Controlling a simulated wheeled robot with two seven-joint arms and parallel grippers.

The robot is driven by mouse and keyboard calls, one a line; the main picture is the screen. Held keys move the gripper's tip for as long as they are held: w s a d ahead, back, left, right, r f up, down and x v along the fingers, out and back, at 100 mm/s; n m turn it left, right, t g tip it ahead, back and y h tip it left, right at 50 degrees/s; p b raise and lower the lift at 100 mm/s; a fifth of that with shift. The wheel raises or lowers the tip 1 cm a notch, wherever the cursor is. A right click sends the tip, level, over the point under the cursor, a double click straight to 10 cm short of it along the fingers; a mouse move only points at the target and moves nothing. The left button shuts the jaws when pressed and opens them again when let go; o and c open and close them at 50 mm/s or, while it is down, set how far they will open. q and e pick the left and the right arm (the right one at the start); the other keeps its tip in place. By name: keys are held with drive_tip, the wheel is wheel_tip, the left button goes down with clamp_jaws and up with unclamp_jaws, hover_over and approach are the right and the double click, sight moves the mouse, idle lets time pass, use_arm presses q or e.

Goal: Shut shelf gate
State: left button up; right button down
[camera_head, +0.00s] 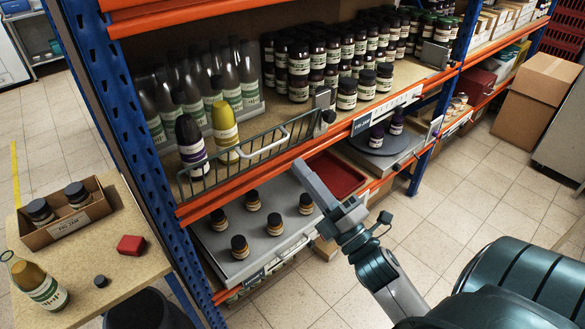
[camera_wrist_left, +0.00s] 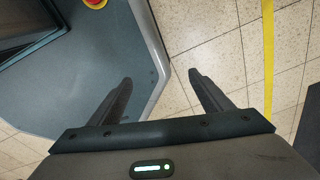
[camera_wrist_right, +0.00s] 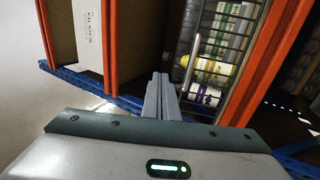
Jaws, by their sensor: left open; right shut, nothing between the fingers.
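The shelf gate (camera_head: 208,173) is a grey wire panel with a pale bar handle (camera_head: 262,152). It stands along the left front of the upper shelf, before a dark purple bottle and a yellow bottle. Its right end is close to a small grey block (camera_head: 322,100) on the shelf edge; I cannot tell whether they are latched. My right gripper (camera_head: 302,167) is shut and empty, just in front of and below the gate's right part. In the right wrist view its fingers (camera_wrist_right: 161,80) are near the handle (camera_wrist_right: 190,61).
The orange shelf beam (camera_head: 240,184) runs under the gate. Several jars stand on the grey tray (camera_head: 283,243) below, beside a red tray (camera_head: 333,175). A side table (camera_head: 75,262) holds a jar box and a bottle at left. Another grey block (camera_head: 436,54) is farther right along the shelf.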

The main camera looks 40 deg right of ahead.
use_arm(q)
drive_tip(key=shift+f, duration=0.25)
use_arm(e)
drive_tip(key=shift+s, duration=0.6)
use_arm(q)
drive_tip(key=shift+s, duration=0.15)
drive_tip(key=shift+f, duration=0.1)
use_arm(e)
drive_tip(key=shift+f, duration=0.1)
use_arm(q)
drive_tip(key=w+d+f+t+b, duration=0.1)
drive_tip(key=w+d+t+b, duration=0.1)
drive_tip(key=w+b, duration=0.6)
drive_tip(key=w+d+f+t+h+b, duration=0.1)
drive_tip(key=w+d+b, duration=0.3)
drive_tip(key=w, duration=0.9)
drive_tip(key=f+t+b, duration=0.1)
drive_tip(key=b, duration=0.2)
drive_tip(key=shift+d+f+b, duration=0.15)
drive_tip(key=shift+d+b, duration=0.1)
drive_tip(key=shift+b, duration=0.1)
use_arm(e)
wheel_tip(320, 180, down, 11)
drive_tip(key=m+t, duration=0.4)
drive_tip(key=m, duration=1.4)
drive_tip(key=shift+w+d+f+t+y, duration=0.2)
drive_tip(key=shift+d+t+y, duration=0.1)
drive_tip(key=shift+d, duration=0.15)
